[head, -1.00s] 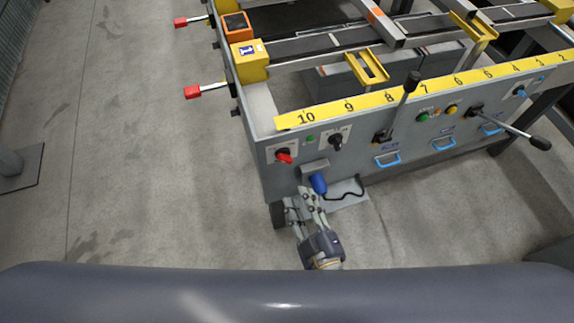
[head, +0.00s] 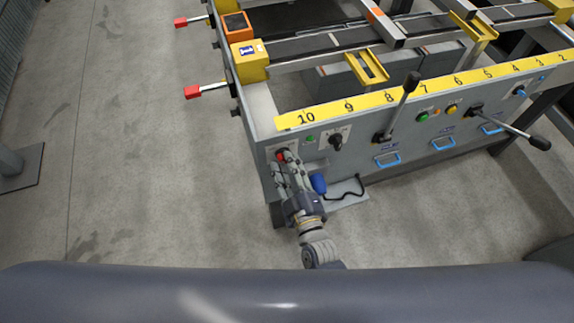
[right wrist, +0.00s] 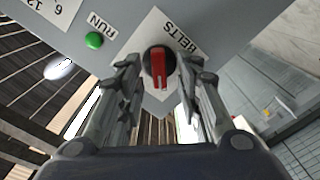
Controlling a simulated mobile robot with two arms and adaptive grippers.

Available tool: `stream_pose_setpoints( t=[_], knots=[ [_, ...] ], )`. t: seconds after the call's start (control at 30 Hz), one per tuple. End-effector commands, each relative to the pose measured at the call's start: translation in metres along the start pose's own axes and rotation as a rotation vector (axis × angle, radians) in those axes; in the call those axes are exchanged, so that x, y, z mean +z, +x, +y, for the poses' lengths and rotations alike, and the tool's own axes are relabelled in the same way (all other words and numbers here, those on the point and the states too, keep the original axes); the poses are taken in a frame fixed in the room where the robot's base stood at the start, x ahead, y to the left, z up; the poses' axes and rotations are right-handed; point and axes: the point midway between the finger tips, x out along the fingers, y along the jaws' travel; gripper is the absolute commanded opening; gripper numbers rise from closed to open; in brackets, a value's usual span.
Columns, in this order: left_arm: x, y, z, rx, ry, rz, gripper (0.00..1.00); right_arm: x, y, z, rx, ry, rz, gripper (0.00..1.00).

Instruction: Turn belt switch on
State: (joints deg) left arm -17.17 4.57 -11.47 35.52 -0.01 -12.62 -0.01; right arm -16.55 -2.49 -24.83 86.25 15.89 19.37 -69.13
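The belt switch is a red rotary knob (right wrist: 158,70) on a black round base, on a white plate labelled BELTS. In the right wrist view its red bar runs up and down the picture. In the head view the knob (head: 283,156) is partly hidden by my right gripper. My right gripper (head: 286,163) is at the left end of the panel, in front of the switch. Its fingers are open, one on each side of the knob, with gaps visible. Whether a fingertip touches the plate cannot be told. My left gripper is not in view.
A green RUN button (right wrist: 94,40) sits beside the switch plate. A black rotary switch (head: 335,140) and a long black-knobbed lever (head: 410,85) are further right. A blue plug (head: 318,184) is just right of my gripper.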

Motion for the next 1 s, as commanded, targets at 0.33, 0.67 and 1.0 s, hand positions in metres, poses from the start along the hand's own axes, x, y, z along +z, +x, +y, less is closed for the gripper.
stream_pose_setpoints(
  t=[0.33, 0.67, 1.0],
  knots=[
    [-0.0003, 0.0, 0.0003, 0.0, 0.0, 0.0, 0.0, 0.0, 0.0015, 0.0003, 0.0, 0.0, 0.0, 0.17],
    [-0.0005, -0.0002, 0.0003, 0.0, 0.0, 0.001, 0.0, 0.0001, 0.0012, 0.0001, 0.0, 0.003, 0.0, 0.0],
    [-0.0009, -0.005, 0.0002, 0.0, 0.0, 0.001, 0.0, -0.0001, 0.0012, 0.0012, 0.0, 0.112, -0.001, 0.0]
  ],
)
